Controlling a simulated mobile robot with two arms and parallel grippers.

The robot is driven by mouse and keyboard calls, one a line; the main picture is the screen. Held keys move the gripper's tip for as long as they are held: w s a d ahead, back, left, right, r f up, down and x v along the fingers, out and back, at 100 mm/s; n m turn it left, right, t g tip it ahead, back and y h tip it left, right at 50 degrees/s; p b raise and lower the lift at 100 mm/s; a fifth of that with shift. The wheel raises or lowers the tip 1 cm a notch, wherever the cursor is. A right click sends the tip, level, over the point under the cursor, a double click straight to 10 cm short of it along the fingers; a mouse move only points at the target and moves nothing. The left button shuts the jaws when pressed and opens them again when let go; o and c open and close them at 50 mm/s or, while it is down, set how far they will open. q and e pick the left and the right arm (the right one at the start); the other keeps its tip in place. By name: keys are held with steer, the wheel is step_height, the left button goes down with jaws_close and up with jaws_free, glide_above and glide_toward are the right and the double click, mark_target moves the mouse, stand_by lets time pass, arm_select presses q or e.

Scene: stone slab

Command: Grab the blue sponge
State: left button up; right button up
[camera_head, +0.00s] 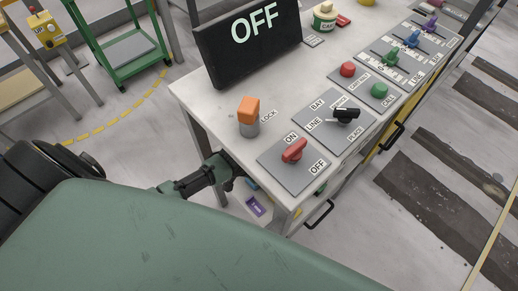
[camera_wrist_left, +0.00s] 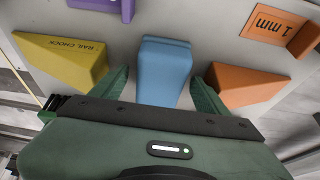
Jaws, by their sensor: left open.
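In the left wrist view, a plain blue block (camera_wrist_left: 165,62), which fits the blue sponge, lies on a pale surface. My left gripper (camera_wrist_left: 160,77) is open, with one green finger on each side of the block's near part. Gaps show between the block and the fingertips; I cannot tell whether they touch farther down. The block's near end is hidden behind my gripper body. In the head view, my left gripper (camera_head: 229,169) reaches in beside the workbench's near-left end, below its top. My right gripper is not in view.
In the wrist view, a yellow rail chock (camera_wrist_left: 65,58) lies left and an orange wedge (camera_wrist_left: 245,83) right, both close to the fingers. A purple piece (camera_wrist_left: 108,7) and an orange "1 mm" piece (camera_wrist_left: 275,26) lie beyond. The workbench top (camera_head: 205,100) carries switches and an OFF display (camera_head: 250,42).

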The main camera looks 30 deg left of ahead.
arm_select(q)
steer(key=c, duration=1.4)
steer(key=shift+r, duration=0.15)
